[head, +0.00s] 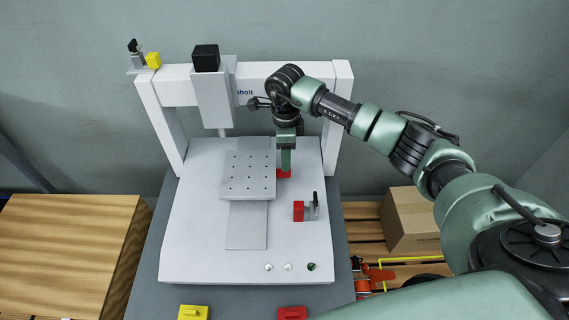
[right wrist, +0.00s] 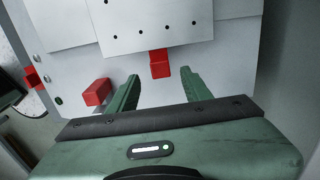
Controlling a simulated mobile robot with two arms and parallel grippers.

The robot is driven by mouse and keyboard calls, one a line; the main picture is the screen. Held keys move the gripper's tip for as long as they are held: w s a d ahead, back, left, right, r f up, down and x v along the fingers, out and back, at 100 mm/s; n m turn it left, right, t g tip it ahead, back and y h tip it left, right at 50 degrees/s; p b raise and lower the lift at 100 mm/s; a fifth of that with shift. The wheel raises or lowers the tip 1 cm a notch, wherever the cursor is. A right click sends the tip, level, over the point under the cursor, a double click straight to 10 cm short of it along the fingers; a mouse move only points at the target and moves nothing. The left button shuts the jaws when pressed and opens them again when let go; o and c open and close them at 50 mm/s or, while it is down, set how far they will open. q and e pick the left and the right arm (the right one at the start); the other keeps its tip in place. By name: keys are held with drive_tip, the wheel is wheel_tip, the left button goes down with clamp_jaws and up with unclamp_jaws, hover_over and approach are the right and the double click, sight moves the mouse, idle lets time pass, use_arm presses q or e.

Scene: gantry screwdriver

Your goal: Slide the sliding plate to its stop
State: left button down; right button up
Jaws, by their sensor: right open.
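The sliding plate (head: 248,182) is a grey square with rows of small holes, lying on a narrow grey rail (head: 246,232) on the white machine bed. A red block (head: 284,174) sits at its right edge, partly hidden by my right gripper (head: 286,165). In the right wrist view, the plate (right wrist: 150,17) is at the top and the red block (right wrist: 160,66) juts from its edge. My right gripper (right wrist: 160,75) is open there, with one green finger on each side of the block and visible gaps between. My left gripper is not in view.
A white gantry with a spindle head (head: 213,100) stands over the back of the bed. A red clamp block (head: 299,211) with a black lever is on the right, also seen in the wrist view (right wrist: 97,92). The bed around the rail's front is clear.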

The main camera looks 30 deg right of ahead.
wheel_tip(320, 180, down, 4)
drive_tip(key=shift+f, duration=0.5)
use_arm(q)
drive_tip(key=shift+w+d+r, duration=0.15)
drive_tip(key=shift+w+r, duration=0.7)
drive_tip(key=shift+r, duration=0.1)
use_arm(e)
drive_tip(key=shift+c, duration=0.3)
clamp_jaws()
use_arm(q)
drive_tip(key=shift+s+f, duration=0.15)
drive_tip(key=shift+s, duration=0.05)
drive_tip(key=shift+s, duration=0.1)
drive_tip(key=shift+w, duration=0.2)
